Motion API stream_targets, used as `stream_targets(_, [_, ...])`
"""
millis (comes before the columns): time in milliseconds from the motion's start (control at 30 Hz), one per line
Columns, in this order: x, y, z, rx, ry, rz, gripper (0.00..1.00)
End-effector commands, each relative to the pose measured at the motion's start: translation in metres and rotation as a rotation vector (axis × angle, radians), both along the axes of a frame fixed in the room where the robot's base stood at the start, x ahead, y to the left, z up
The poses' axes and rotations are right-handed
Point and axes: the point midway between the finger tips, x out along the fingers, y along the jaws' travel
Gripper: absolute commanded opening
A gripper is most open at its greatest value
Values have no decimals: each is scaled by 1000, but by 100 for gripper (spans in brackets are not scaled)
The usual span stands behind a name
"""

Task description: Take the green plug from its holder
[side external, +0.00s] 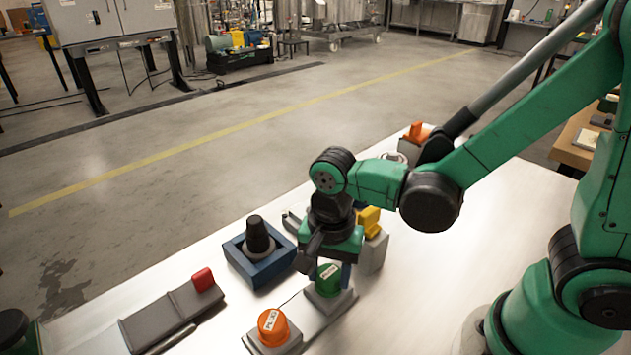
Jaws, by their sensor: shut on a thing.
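The green plug (328,278) has a white label and sits in its grey holder (336,304) near the front middle of the bench. My gripper (322,262) points down from above and is shut on the green plug. The fingers partly hide the plug's top and far side. I cannot tell whether the plug is fully seated in the holder.
An orange plug (272,325) stands close by at the front left on the same grey strip. A blue block with a black knob (258,238) is to the left. A grey lever unit with a red end (203,280) lies further left. A yellow part (369,219) stands just behind right.

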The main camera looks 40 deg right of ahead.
Motion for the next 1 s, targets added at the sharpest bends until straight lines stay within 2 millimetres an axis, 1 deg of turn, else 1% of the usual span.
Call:
stream_targets(567, [0, 0, 9, 0, 0, 0, 0])
stream_targets(1000, [0, 0, 29, 0, 0, 0, 0])
